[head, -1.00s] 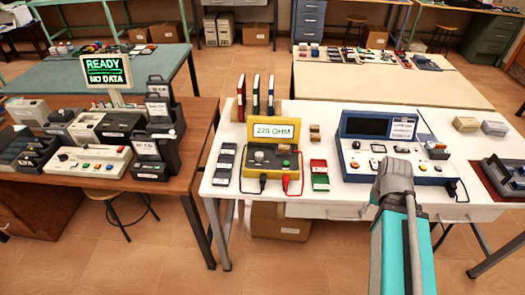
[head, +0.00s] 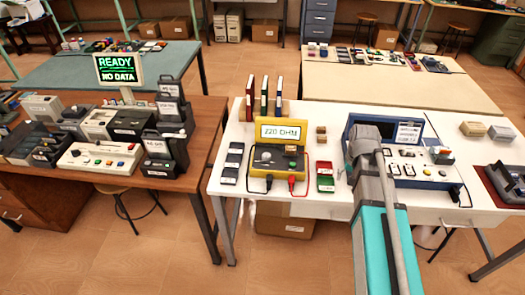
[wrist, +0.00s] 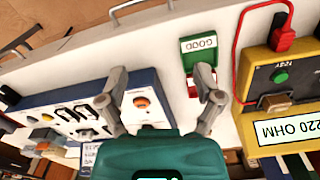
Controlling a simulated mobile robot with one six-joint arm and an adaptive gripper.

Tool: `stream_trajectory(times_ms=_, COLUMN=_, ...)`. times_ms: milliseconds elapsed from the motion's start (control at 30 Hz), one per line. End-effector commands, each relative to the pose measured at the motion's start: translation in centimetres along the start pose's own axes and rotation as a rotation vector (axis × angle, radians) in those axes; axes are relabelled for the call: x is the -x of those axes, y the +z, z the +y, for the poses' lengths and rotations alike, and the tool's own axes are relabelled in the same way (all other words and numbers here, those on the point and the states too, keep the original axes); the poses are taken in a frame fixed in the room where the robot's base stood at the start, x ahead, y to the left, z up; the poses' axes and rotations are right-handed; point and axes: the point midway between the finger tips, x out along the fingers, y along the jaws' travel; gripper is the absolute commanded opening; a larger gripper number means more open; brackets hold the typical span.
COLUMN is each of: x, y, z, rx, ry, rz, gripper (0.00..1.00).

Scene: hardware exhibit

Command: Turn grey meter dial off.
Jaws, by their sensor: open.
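The yellow meter (head: 263,178) stands on the white table, with its display reading 220 OHM. Its grey dial (head: 291,149) sits on the top panel, below the display; its pointer direction is too small to read. My gripper (wrist: 160,73) is open and empty in the wrist view. The meter also shows at the right edge there (wrist: 255,70), and I cannot make out the dial in that view. In the head view my gripper (head: 362,133) is right of the meter, over the blue instrument, apart from the dial; its fingers are hidden behind my arm.
A small green and red tray (head: 325,176) lies between the meter and the blue instrument (head: 425,178). A red lead (head: 303,186) and a black lead (head: 268,182) hang at the meter's front. Upright binders (head: 265,95) stand behind it. A row of dark modules (head: 232,163) lies at its left.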

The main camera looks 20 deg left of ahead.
Motion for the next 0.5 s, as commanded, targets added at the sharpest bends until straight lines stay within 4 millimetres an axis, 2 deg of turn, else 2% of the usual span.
stream_trajectory(times_ms=33, x=1.0, y=-1.8, z=-2.2, rx=0.008, ry=0.003, rz=0.000, gripper=0.84)
stream_trajectory(times_ms=200, x=2.6, y=-4.7, z=-8.9, rx=0.014, ry=0.013, rz=0.000, gripper=0.84)
stream_trajectory(times_ms=367, x=4.2, y=-6.8, z=-15.7, rx=0.018, ry=0.021, rz=0.001, gripper=0.84)
stream_trajectory(times_ms=500, x=5.5, y=-8.0, z=-21.9, rx=0.023, ry=0.029, rz=0.003, gripper=0.84)
